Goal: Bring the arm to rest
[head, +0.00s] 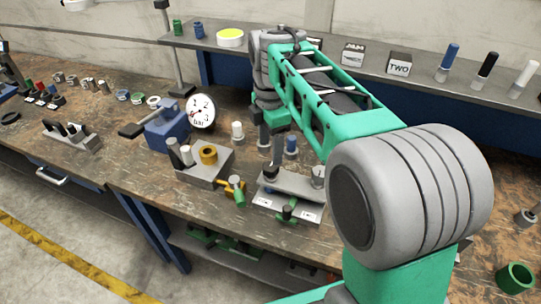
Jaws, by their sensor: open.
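My green and grey arm reaches from the lower right of the head view up and away, over the workbench (130,165). It then bends down at the far end. My gripper (270,148) points down above the bench, small and partly hidden by the arm. Its jaws are apart, and I see nothing held between them. A metal fixture with a lever (291,183) lies just in front of it. A blue-topped peg (291,145) stands close to its right, and a white peg (237,131) to its left.
A grey block with pegs (203,165) is nearer. Behind is a raised shelf (330,62) with markers and labelled cubes. A green cup (515,279) stands at the lower right.

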